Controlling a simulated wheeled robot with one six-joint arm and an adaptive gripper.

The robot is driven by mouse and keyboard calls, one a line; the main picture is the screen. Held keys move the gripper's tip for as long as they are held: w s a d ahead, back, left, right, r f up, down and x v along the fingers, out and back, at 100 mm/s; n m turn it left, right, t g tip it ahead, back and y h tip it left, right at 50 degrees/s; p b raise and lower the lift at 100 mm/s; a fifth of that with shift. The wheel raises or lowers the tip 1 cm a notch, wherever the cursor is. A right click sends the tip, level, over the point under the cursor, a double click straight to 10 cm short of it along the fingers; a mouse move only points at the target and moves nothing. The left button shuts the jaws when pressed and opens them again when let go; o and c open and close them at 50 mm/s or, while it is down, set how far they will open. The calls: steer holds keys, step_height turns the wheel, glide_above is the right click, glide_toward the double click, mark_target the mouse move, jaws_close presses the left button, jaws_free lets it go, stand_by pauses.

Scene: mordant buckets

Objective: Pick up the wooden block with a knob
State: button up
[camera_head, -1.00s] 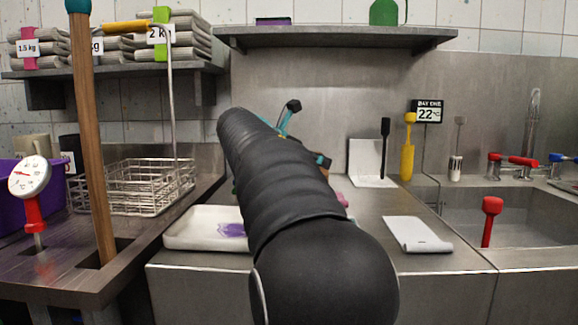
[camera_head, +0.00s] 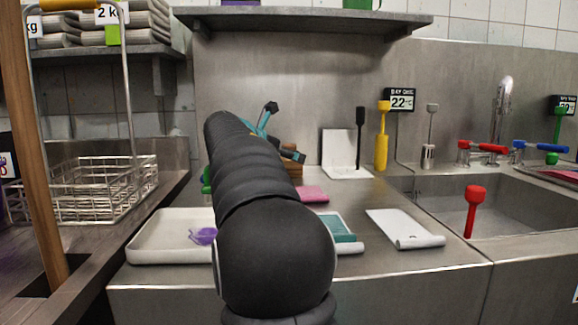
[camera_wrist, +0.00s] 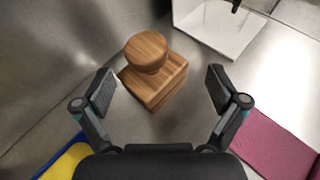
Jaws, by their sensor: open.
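The wooden block with a knob (camera_wrist: 157,82) stands upright on the steel counter in the wrist view, its round knob on top. It lies just ahead of my gripper (camera_wrist: 158,88), between the lines of the two spread fingers and apart from both. My gripper is open and empty. In the head view the block (camera_head: 293,164) shows only in part behind my arm. My gripper (camera_head: 280,135) is mostly hidden there by the arm.
A white tray (camera_head: 165,240) is left of my arm. The sink (camera_head: 440,205) is at the right.

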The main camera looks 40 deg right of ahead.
steer(key=shift+w+r+x, duration=0.1)
steer(key=shift+r+x, duration=0.05)
steer(key=shift+x, duration=1.2)
steer(key=shift+w+r+x, duration=0.1)
steer(key=shift+r+x, duration=0.1)
steer(key=shift+x, duration=1.15)
steer(key=shift+f, duration=0.1)
steer(key=c, duration=1.2)
steer(key=shift+o, duration=0.2)
